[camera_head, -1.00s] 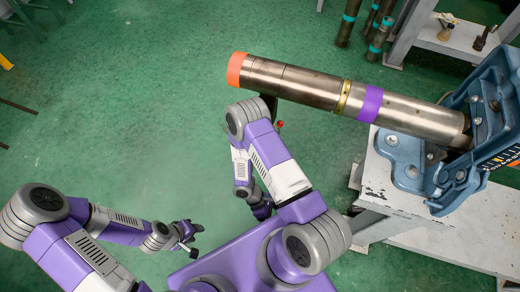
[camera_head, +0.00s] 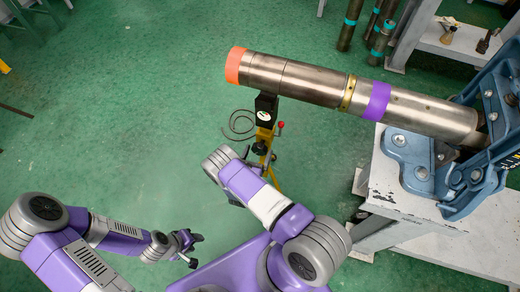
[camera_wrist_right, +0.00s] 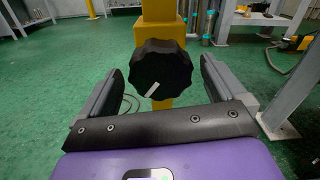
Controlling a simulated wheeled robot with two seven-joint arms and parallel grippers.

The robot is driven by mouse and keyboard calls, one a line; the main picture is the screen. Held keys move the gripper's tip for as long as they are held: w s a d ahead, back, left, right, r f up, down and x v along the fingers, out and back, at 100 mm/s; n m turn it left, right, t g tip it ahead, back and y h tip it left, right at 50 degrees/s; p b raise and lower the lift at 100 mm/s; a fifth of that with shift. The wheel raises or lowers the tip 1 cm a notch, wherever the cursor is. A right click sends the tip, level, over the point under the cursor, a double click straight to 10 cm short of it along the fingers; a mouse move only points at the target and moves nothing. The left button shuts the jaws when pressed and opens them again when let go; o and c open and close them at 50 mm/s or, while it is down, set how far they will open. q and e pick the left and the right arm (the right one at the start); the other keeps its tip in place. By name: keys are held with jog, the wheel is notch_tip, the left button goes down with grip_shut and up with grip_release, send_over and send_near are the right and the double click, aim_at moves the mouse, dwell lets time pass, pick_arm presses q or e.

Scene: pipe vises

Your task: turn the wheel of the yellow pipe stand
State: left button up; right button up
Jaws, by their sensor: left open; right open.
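The yellow pipe stand (camera_head: 265,134) stands under the orange-ended left part of the long metal pipe (camera_head: 310,84). Its black knob-like wheel (camera_wrist_right: 160,68), with a lobed rim and a white mark, faces the right wrist camera. The wheel also shows small in the head view (camera_head: 259,147). My right gripper (camera_wrist_right: 162,78) is open, one finger on each side of the wheel, with visible gaps and no clear contact. My left gripper (camera_head: 187,243) is open and empty, away at the lower left.
The pipe's right end sits in a blue vise (camera_head: 440,170) on a grey bench (camera_head: 420,230). A small red-tipped lever (camera_head: 281,126) sticks out beside the stand. Shelving (camera_head: 452,40) and upright pipes stand at the back right.

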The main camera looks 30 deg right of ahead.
jog(key=shift+x, duration=1.4)
jog(key=c, duration=1)
jog(key=shift+c, duration=0.2)
jog(key=shift+m, duration=0.4)
